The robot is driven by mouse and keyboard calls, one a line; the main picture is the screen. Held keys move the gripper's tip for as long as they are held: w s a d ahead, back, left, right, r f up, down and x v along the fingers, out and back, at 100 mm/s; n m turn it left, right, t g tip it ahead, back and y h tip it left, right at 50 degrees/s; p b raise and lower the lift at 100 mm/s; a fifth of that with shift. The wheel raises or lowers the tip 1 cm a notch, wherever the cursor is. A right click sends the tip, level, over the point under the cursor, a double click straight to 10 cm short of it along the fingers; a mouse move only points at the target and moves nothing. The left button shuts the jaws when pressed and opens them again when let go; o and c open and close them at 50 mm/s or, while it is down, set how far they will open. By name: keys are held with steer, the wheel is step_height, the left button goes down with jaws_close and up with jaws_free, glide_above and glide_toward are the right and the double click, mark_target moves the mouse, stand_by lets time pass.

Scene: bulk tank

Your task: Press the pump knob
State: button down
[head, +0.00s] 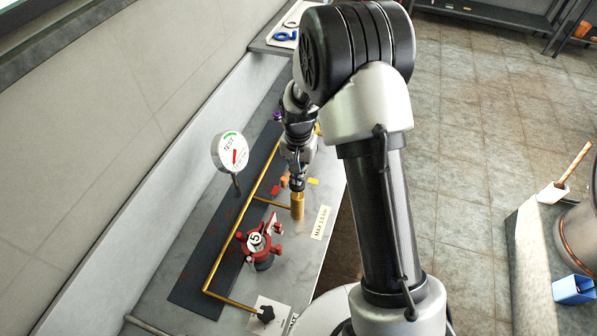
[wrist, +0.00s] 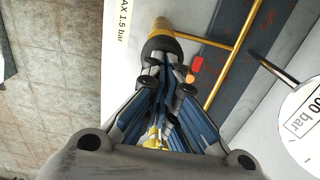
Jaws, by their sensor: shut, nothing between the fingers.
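The pump is an upright brass cylinder (head: 297,207) on the grey bench; it also shows in the wrist view (wrist: 161,27). A dark rounded knob (wrist: 160,47) appears to sit on its top, mostly hidden in the head view by my gripper. My gripper (head: 298,181) points down over the pump. Its fingers (wrist: 168,78) are shut and empty, with the tips right at the knob. I cannot tell whether they touch it or sit just above it.
A brass pipe (head: 231,228) runs beside the pump over a dark mat. A round TEST gauge (head: 230,152) stands to the left. A red fitting marked 15 (head: 257,243) and a black star knob (head: 266,314) are nearer. A MAX 1.5 bar label (head: 321,222) lies right.

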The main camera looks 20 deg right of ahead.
step_height(320, 180, down, 3)
steer(key=shift+f+b, duration=0.1)
steer(key=shift+b, duration=0.7)
steer(key=shift+s, duration=0.15)
steer(key=shift+r, duration=0.2)
steer(key=shift+r+p, duration=0.35)
steer(key=shift+p, duration=0.05)
step_height(320, 180, up, 13)
steer(key=p, duration=0.2)
steer(key=shift+r, duration=0.15)
